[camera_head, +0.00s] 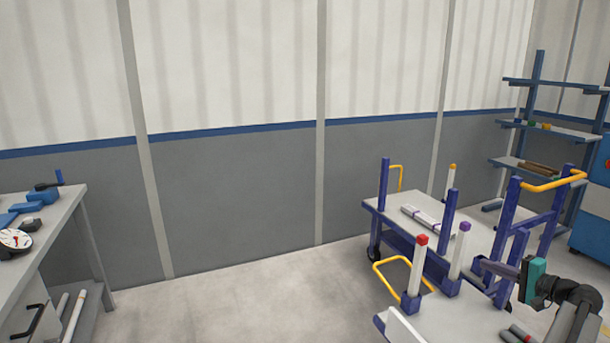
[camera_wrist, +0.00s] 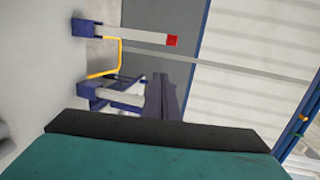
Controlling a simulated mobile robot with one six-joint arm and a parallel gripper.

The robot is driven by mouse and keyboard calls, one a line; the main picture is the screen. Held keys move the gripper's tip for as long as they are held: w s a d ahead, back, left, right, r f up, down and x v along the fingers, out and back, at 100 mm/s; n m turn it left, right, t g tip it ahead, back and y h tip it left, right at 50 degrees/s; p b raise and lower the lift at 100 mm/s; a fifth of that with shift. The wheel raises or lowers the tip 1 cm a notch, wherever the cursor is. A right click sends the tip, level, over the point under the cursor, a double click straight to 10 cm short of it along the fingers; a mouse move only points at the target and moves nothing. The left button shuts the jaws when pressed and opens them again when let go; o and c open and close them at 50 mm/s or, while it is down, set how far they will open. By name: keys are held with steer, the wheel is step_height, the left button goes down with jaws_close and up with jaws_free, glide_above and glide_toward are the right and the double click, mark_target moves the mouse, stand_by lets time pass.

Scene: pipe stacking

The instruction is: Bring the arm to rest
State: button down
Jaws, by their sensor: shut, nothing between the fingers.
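My gripper (camera_head: 484,264) is at the lower right of the head view, beyond the teal wrist of my arm. It points left over the cart area. In the wrist view my gripper (camera_wrist: 164,96) has its dark fingers together, with nothing between them. A white post with a red cap (camera_head: 418,263) and one with a purple cap (camera_head: 460,249) stand to its left in blue sockets. The red-capped post (camera_wrist: 140,36) also shows in the wrist view. Behind the fingers, part of the scene is hidden.
A blue-framed cart (camera_head: 400,208) carries grey pipes (camera_head: 428,218) and has yellow handles. A nearer grey top (camera_head: 440,322) holds the capped posts. A blue shelf (camera_head: 545,130) stands at the right. A workbench (camera_head: 62,215) is at the left. The middle floor is clear.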

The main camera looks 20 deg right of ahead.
steer(key=w+a+f+n+g+y+p, duration=0.1)
steer(key=w+a+f+y+p, duration=0.3)
steer(key=w+a, duration=0.65)
steer(key=w+a+f+n+g+y+b, duration=0.1)
steer(key=w+a+f+n+g+y, duration=0.1)
steer(key=w+a+f, duration=0.8)
steer(key=a+f+n+g+y+p, duration=0.1)
steer(key=a+f+n+g+p, duration=0.3)
steer(key=a, duration=1.1)
steer(key=a+f+m+g+y+b, duration=0.15)
steer(key=a+f, duration=0.35)
steer(key=a, duration=0.9)
steer(key=s+a+f+n+g+h+p, duration=0.1)
steer(key=s+a+f+n+g+p, duration=0.2)
steer(key=s+a+f, duration=0.55)
steer(key=s+a+f+n+g+h+p, duration=0.15)
steer(key=s+a+f+g, duration=0.4)
steer(key=s+a, duration=0.65)
steer(key=s+a+f+n+g+h+p, duration=0.1)
steer(key=s+f+n+g+h, duration=0.15)
steer(key=s, duration=0.55)
steer(key=s+a+f+n+g+h, duration=0.1)
steer(key=s+f+n+g+h, duration=0.15)
steer(key=s, duration=0.45)
steer(key=s+d+n+t+h, duration=0.1)
steer(key=s+d+n+h, duration=0.1)
steer(key=d, duration=0.4)
steer(key=shift+d+r+h, duration=0.2)
steer(key=shift+d+h, duration=0.1)
